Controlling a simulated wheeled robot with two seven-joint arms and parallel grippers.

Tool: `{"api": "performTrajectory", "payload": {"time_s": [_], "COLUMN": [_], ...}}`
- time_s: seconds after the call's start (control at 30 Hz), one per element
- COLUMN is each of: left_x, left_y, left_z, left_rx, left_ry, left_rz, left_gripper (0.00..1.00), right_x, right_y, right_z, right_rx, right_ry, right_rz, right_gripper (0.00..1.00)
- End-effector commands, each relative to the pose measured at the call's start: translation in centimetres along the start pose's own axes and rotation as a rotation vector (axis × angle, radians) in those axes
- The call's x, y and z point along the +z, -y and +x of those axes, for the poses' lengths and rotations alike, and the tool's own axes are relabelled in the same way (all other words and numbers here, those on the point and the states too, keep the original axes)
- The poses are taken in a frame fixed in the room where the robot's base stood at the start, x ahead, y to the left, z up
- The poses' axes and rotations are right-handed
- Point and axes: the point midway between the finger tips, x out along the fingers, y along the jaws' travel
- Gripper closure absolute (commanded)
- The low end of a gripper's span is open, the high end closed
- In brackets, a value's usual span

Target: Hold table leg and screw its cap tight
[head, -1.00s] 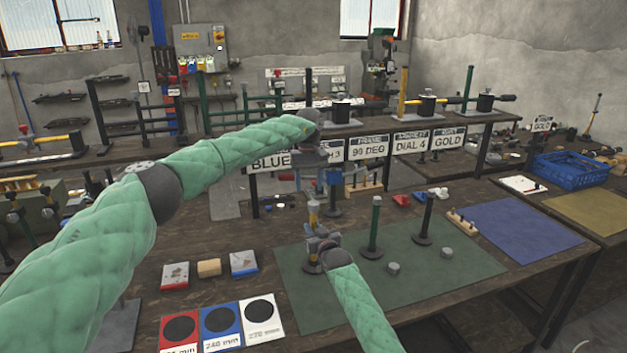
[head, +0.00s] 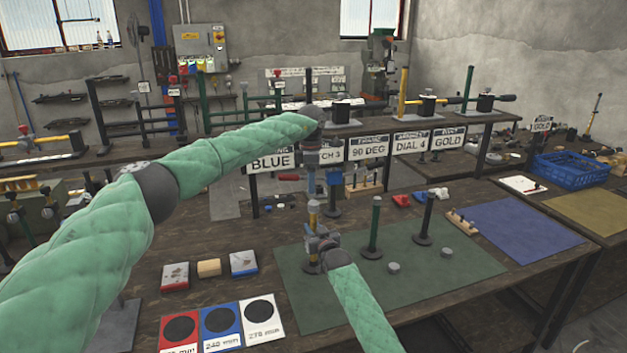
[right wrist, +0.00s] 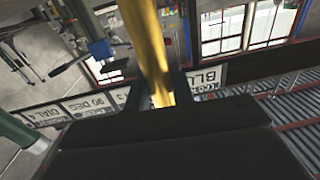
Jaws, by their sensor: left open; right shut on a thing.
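The yellow table leg (right wrist: 150,50) passes between the fingers of my right gripper (right wrist: 158,98) in the right wrist view. In the head view the leg (head: 313,218) stands upright at the green mat's back left, and my right gripper (head: 320,246) is shut on it low down. My left gripper (head: 314,190) is open and points down right above the leg's top. Whether its fingers straddle the cap is too small to tell, and I cannot make out the cap clearly. Two grey caps (head: 393,268) (head: 446,253) lie on the mat.
A green leg (head: 375,225) and a black leg (head: 427,215) stand on the green mat (head: 440,290), right of my grippers. A blue mat (head: 520,228) and blue crate (head: 570,172) are farther right. Signs, including BLUE (head: 270,161), hang behind my left gripper.

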Motion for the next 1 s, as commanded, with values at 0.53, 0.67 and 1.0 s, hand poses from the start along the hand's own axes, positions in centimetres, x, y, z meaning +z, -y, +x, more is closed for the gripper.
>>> {"api": "performTrajectory", "payload": {"time_s": [0.53, 0.67, 1.0], "left_x": [0.50, 0.58, 0.70], "left_y": [0.12, 0.13, 0.11], "left_z": [-0.27, -0.30, -0.31], "left_rx": [0.017, 0.020, 0.026], "left_ry": [0.006, 0.009, 0.018], "left_rz": [-0.764, -0.947, -1.426], "left_gripper": [0.48, 0.48, 0.48], "right_x": [0.05, 0.05, 0.05], "right_y": [-0.01, -0.01, -0.01], "right_z": [0.00, 0.00, 0.00], "right_rx": [0.000, 0.000, 0.000], "right_ry": [0.001, 0.001, 0.001], "right_rz": [0.000, 0.000, 0.000], "right_gripper": [1.00, 1.00, 1.00]}}
